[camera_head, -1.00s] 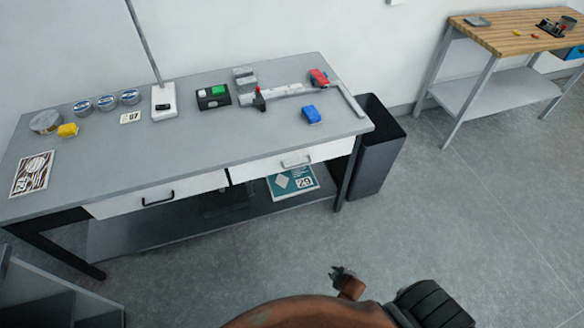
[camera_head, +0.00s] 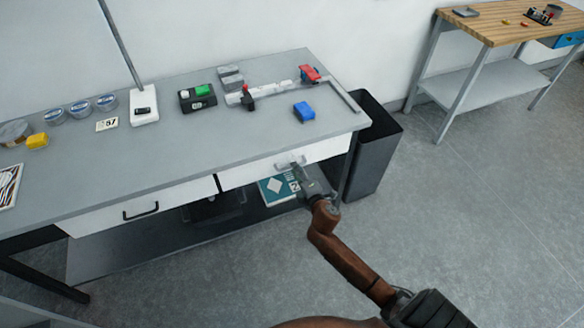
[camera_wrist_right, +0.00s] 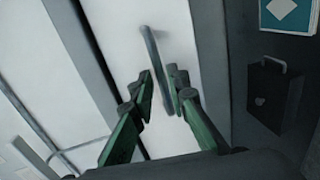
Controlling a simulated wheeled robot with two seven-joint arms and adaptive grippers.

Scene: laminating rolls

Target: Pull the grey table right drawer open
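The grey table (camera_head: 150,165) has two white drawers along its front. The right drawer (camera_head: 250,172) looks closed, flush with the table front; its light handle (camera_head: 290,161) shows at the tip of my right gripper (camera_head: 299,175). In the right wrist view the handle (camera_wrist_right: 155,62) runs lengthwise just ahead of the fingertips. The right gripper (camera_wrist_right: 162,85) is open, its two green fingers apart on either side of the handle's near end. I cannot tell whether they touch it. My left gripper is in neither view.
The left drawer has a black handle (camera_head: 141,211). A black bin (camera_head: 375,145) stands at the table's right end. A teal booklet (camera_head: 277,188) lies on the lower shelf, with a dark case (camera_wrist_right: 273,97) nearby. The floor at right is clear.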

